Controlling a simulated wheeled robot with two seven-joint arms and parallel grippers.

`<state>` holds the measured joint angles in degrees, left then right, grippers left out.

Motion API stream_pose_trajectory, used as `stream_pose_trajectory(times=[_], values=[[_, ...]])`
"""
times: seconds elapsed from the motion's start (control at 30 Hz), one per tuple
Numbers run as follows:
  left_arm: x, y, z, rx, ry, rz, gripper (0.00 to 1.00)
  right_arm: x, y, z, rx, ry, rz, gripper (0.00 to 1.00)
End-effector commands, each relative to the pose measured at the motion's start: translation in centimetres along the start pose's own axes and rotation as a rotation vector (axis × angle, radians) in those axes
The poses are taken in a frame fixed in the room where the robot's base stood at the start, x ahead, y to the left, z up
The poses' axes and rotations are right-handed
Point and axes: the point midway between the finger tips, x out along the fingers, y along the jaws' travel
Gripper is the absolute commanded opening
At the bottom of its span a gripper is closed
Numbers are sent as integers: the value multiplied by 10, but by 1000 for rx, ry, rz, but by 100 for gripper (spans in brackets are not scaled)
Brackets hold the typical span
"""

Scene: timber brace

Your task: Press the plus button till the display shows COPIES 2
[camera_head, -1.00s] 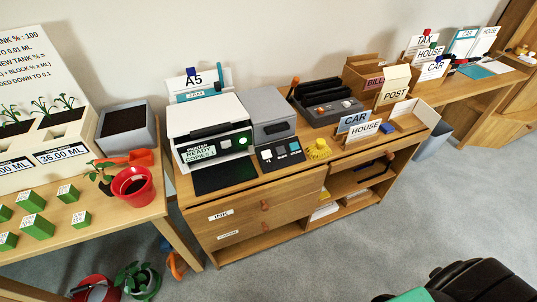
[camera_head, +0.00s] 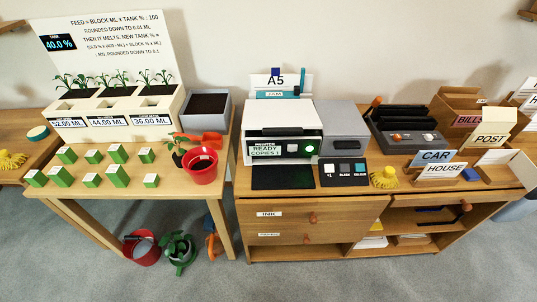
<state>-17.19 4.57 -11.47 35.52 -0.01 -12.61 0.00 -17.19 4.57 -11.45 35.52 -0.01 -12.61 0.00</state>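The white printer (camera_head: 284,120) stands on the wooden cabinet in the middle of the view. Its display (camera_head: 265,150) reads READY and what looks like COPIES 1. To the right of the display are a small control and a lit green round button (camera_head: 309,149); any plus mark is too small to read. Neither of my grippers is in view.
A grey box (camera_head: 344,143) stands against the printer's right side. The planting table with a red pot (camera_head: 201,170) is to the left.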

Motion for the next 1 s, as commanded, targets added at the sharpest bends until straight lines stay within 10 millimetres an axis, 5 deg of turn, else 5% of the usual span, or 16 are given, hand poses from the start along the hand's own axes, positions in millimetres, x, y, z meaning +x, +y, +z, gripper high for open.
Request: stream_pose_trajectory(times=[0.47,0.5,0.6,0.63,1.0], values=[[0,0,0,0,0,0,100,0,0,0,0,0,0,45],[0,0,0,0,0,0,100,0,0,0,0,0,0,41],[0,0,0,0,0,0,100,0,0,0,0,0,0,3],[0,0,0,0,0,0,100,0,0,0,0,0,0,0],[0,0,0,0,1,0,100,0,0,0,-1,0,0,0]])
